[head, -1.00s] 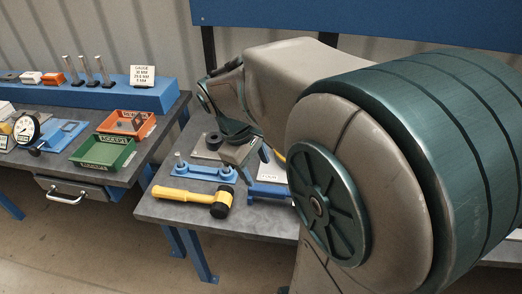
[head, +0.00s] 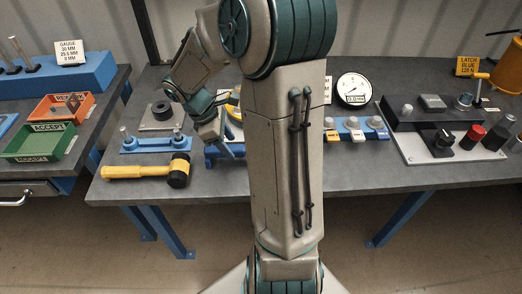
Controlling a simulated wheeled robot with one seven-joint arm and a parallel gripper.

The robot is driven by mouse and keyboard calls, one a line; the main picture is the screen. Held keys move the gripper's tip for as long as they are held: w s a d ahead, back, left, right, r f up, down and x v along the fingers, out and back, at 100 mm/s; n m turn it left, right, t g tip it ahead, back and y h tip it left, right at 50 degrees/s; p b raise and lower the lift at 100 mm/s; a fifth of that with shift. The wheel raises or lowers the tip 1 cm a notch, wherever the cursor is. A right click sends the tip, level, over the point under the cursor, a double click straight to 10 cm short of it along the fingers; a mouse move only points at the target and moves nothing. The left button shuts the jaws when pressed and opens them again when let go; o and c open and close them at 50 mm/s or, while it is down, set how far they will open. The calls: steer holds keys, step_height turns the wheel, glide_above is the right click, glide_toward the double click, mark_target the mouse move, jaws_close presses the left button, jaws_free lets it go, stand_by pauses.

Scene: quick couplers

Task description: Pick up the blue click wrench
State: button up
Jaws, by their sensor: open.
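I cannot single out the blue click wrench with certainty. Part of a yellow ring-like thing (head: 234,128) shows behind the gripper.
A yellow-handled mallet (head: 140,171) and a blue stand with pegs (head: 157,145) lie left of my gripper. A dial gauge (head: 354,89), a blue block with knobs (head: 357,133) and a fixture plate (head: 455,146) stand right of my arm.

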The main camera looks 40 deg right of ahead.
mark_target(231, 147)
steer(key=x, duration=0.5)
steer(key=shift+w+f, duration=0.15)
steer(key=shift+f, duration=0.25)
steer(key=shift+d, duration=0.1)
jaws_close()
